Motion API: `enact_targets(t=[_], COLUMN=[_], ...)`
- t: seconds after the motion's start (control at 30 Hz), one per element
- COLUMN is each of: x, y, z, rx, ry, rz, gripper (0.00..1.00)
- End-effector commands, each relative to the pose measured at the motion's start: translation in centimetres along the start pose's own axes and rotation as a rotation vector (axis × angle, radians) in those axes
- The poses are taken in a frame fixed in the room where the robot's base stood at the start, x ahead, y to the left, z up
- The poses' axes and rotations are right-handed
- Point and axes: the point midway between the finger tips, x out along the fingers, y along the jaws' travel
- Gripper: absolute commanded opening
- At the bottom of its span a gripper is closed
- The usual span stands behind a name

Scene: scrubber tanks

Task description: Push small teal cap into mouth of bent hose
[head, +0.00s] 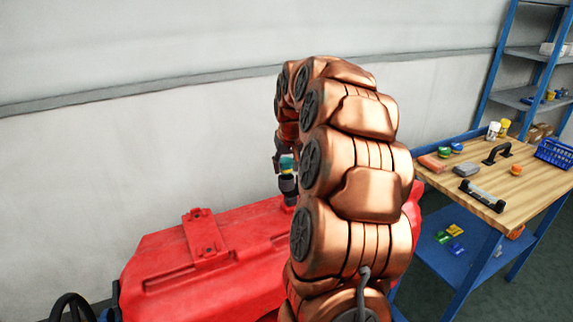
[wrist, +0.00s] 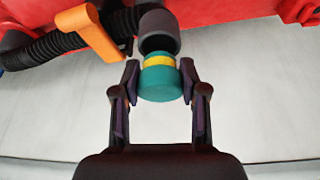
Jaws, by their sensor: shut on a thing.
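The small teal cap (wrist: 159,84) with a yellow band is between the fingers of my gripper (wrist: 160,88) in the wrist view. My gripper is shut on its sides. The cap also shows in the head view (head: 287,163), beside my arm. The dark grey mouth of the bent hose (wrist: 158,30) is just beyond the cap and lined up closely with it. The yellow end is at the mouth's rim; I cannot tell whether it is touching or slightly inside. In the head view the hose mouth (head: 288,184) is below the cap, and my arm hides much of the gripper.
The red scrubber tank (head: 220,262) lies below and around my arm. An orange clip (wrist: 92,33) and black ribbed hose (wrist: 60,45) are left of the mouth. A wooden workbench (head: 530,180) with tools and a blue basket (head: 555,153) stands right.

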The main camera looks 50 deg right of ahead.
Motion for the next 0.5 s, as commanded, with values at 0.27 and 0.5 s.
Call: enact_targets(t=[0.27, 0.5], x=[0.01, 0.61], y=[0.01, 0.01], z=[0.0, 0.26], rx=[0.0, 0.0], ry=[0.0, 0.0], rz=[0.0, 0.0], gripper=[0.19, 0.19])
